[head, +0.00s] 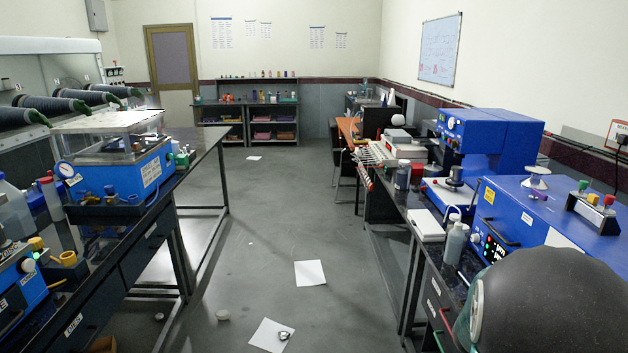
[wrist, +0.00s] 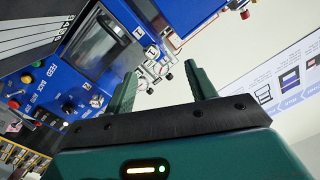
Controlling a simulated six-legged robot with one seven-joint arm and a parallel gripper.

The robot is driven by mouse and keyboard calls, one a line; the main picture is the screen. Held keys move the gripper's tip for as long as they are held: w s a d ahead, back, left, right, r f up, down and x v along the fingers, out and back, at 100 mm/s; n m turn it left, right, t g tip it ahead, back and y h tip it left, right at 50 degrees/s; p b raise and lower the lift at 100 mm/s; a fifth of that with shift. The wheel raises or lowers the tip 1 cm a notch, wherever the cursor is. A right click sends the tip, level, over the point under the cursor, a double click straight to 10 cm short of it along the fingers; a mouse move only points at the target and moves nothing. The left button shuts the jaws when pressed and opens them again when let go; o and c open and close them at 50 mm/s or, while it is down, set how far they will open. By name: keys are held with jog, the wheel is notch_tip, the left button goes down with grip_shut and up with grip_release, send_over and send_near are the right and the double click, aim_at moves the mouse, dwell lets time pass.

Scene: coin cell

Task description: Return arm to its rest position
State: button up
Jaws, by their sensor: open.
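My gripper (wrist: 164,80) shows in the wrist view, with two green fingers standing well apart on a black bar. It is open, and nothing is between the fingers. Behind it, at the left, is a blue machine (wrist: 60,88) with a dark screen, knobs and buttons; I cannot tell how far off it is. The head view does not show the gripper. A dark rounded part at its lower right corner looks like my own arm and hides some of the right bench.
A long bench (head: 140,257) with a blue device (head: 120,175) runs along the left. The right bench (head: 425,265) carries blue machines (head: 540,222) and bottles. The grey aisle (head: 262,215) between is mostly clear, with paper sheets (head: 310,273) and small items on the floor.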

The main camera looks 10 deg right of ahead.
jog(key=w+a+r+n+t+y, duration=0.2)
jog(key=w+a+n+t+y, duration=0.3)
jog(key=w+a+t, duration=0.3)
jog(key=w+a+r+n+t+y, duration=0.35)
jog(key=w+a+n+t, duration=0.2)
jog(key=a, duration=0.45)
jog(key=s+a+n+y, duration=0.2)
jog(key=a+n+y, duration=0.55)
jog(key=a, duration=0.75)
jog(key=s+a+f+n+g, duration=0.1)
jog(key=s+a+n+g, duration=0.2)
jog(key=s, duration=0.5)
jog(key=s+a+f+n+g+y, duration=0.1)
jog(key=s+a+n+g, duration=0.2)
jog(key=s+a, duration=0.3)
jog(key=shift+s+y, duration=0.3)
jog(key=shift+s, duration=0.85)
jog(key=c, duration=0.4)
jog(key=shift+d, duration=0.15)
jog(key=shift+c, duration=0.2)
